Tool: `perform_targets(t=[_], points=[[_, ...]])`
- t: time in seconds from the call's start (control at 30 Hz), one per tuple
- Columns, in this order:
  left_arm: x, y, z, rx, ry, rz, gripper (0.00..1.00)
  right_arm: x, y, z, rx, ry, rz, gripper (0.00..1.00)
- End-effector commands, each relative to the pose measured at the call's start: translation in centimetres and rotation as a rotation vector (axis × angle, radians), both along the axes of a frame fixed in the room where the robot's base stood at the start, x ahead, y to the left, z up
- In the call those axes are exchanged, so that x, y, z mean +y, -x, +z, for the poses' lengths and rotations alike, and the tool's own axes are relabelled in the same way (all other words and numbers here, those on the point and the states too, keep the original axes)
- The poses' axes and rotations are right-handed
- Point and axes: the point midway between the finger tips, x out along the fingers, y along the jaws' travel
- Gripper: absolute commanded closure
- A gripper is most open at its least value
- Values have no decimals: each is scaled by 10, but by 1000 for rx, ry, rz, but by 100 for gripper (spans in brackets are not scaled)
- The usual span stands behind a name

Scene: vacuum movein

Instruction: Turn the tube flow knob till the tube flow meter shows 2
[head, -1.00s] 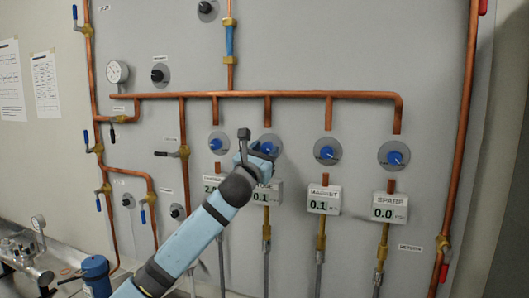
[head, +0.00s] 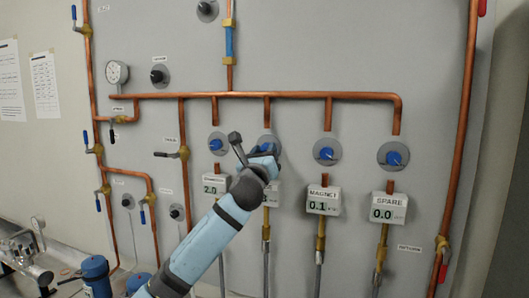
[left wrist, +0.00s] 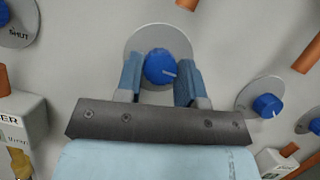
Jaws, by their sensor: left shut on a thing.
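My left gripper (head: 266,151) is at the second blue flow knob from the left, on the wall panel. The knob sits on a round grey plate (left wrist: 150,37). The flow meter below it (head: 273,196) is mostly hidden behind my gripper and wrist; its label and reading cannot be read now. My right gripper is not in view.
Neighbouring blue knobs sit left (head: 216,144) and right (head: 326,152), with another (head: 393,157) further right. The left meter (head: 214,184) reads 2.0, the magnet meter (head: 323,200) 0.1 and the spare meter (head: 388,208) 0.0. A copper pipe (head: 300,95) runs above.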

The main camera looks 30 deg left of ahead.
Motion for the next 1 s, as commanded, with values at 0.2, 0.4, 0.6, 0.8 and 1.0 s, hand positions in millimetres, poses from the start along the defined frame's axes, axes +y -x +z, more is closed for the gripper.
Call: perform_targets(t=[0.2, 0.4, 0.6, 0.8, 1.0], points=[[-3, -1, 1, -46, 205, -1, 88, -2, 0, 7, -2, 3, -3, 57], [-3, -1, 2, -91, 390, -1, 88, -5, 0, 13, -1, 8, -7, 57], [-5, -1, 3, -135, 574, -2, 88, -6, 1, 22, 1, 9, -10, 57], [-5, -1, 5, -177, 755, -1, 88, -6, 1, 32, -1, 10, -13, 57], [-5, -1, 5, -215, 908, 0, 88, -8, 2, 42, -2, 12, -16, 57]])
